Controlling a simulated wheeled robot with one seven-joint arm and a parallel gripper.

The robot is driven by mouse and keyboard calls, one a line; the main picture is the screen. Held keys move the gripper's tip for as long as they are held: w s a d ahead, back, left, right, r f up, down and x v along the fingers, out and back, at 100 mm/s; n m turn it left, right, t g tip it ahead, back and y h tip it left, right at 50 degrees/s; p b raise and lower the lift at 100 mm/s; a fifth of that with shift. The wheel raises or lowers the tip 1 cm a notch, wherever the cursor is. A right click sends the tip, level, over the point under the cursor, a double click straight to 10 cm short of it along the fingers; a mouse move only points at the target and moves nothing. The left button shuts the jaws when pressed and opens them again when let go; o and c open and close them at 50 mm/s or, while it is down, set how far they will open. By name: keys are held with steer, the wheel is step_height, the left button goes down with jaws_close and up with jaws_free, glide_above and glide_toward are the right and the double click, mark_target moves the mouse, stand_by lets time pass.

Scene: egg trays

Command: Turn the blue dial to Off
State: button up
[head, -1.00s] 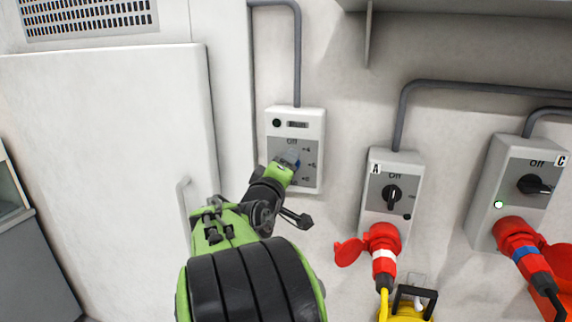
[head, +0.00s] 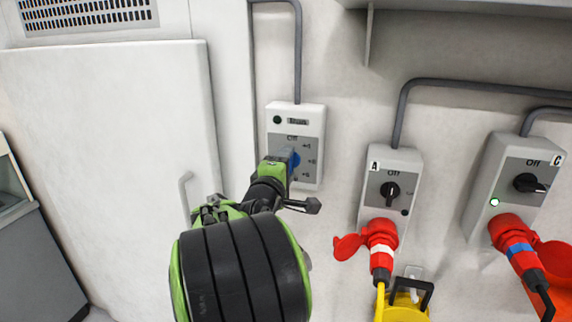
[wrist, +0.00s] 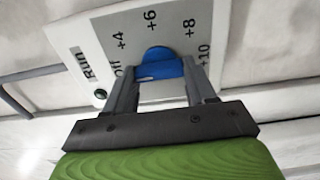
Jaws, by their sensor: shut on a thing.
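The blue dial (wrist: 158,55) sits on the grey face of a pale control box (head: 311,113), with "Off" and numbers from +4 to +10 printed around it. My gripper (wrist: 160,70) has one finger on each side of the dial's grip and is shut on it. In the head view, a little of the blue dial (head: 295,160) shows past my gripper (head: 284,158). The fingers partly cover the "Off" mark, and I cannot tell which mark the dial points to.
A box marked A (head: 417,163) with a black dial and red plug hangs to the right. A box marked C (head: 486,190) with a lit green lamp is farther right. A white door (head: 110,140) with a handle (head: 187,190) is to the left.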

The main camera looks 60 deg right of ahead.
steer(key=o, duration=1)
steer(key=shift+o, duration=0.2)
steer(key=s+a+b, duration=0.2)
steer(key=a, duration=1.3)
steer(key=shift+s+a, duration=0.2)
steer(key=shift+a, duration=0.1)
steer(key=shift+f, duration=0.1)
